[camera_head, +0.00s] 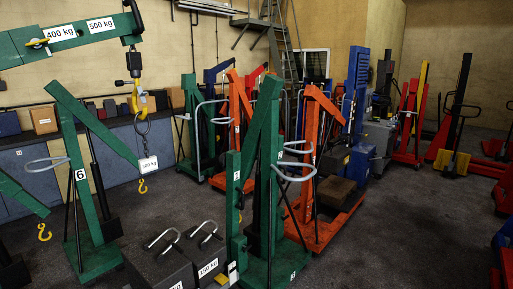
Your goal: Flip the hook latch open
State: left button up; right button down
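A yellow hook (137,98) hangs at the upper left from the end of a green crane boom (85,32) marked 400 kg and 500 kg. A dark swivel fitting (134,62) joins hook and boom. A dark chain link (142,122) hangs at the hook's lower end. The hook is small here, and I cannot tell whether its latch is open or shut. A smaller yellow hook (142,187) hangs lower, below a white tag (148,164). Another small yellow hook (43,232) hangs at the lower left. Neither of my grippers is in view.
A green crane marked 6 (88,225) stands at the left. Dark weights with handles (165,265) and another green crane (262,190) stand in front. Orange cranes (318,195) stand behind it. Blue cabinets (30,180) line the left wall. Open floor (420,240) lies at the right.

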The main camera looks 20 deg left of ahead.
aim_at(142, 94)
jog(key=i, duration=2.3)
jog(key=i+u, duration=0.1)
jog(key=i, duration=0.75)
jog(key=u, duration=3.8)
